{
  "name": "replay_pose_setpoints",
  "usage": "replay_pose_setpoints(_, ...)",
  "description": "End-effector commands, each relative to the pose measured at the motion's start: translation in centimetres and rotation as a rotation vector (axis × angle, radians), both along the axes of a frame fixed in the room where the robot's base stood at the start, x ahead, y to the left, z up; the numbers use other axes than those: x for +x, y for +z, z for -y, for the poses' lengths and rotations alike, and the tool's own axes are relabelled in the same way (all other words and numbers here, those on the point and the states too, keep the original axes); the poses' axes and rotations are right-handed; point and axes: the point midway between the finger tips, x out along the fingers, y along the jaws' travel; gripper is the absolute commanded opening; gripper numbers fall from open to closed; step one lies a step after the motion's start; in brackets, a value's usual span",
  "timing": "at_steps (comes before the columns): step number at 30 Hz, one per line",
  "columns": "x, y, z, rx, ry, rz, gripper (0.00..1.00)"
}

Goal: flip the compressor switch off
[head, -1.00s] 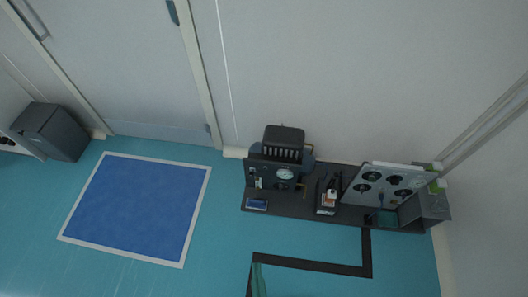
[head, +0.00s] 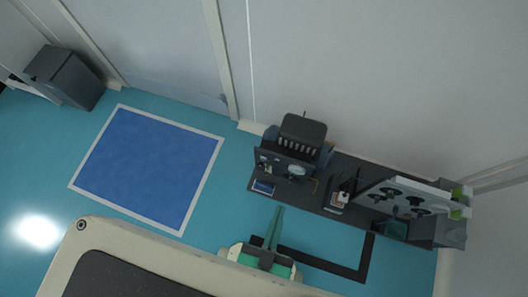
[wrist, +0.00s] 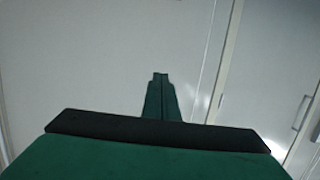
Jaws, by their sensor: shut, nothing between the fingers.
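The compressor (head: 303,134) stands against the wall at the back of a dark base plate in the head view. A dark panel (head: 285,165) with a round gauge and small controls is in front of it. The switch is too small to pick out for sure among these controls. My gripper (head: 278,209) is shut and empty, with its green fingers pointing toward the panel from the front, apart from it in the picture. In the wrist view my gripper (wrist: 160,76) has its fingers together against the pale wall; the compressor does not show there.
A tilted panel with round dark parts (head: 407,194) and a grey box (head: 442,232) stand at the right end of the base plate (head: 318,200). A blue mat (head: 150,165) lies on open floor at left. A dark cabinet (head: 65,77) stands at far left.

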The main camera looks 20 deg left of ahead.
Motion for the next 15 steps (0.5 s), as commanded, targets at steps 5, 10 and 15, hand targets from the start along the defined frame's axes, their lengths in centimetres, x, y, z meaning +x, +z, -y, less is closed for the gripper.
replay_pose_setpoints(5,0.0,-0.1,0.0,0.000,0.000,-0.001,0.00)
replay_pose_setpoints(10,0.9,-2.3,-0.4,0.017,0.004,-0.036,0.00)
replay_pose_setpoints(15,3.6,-8.4,-1.8,0.060,0.023,-0.148,0.00)
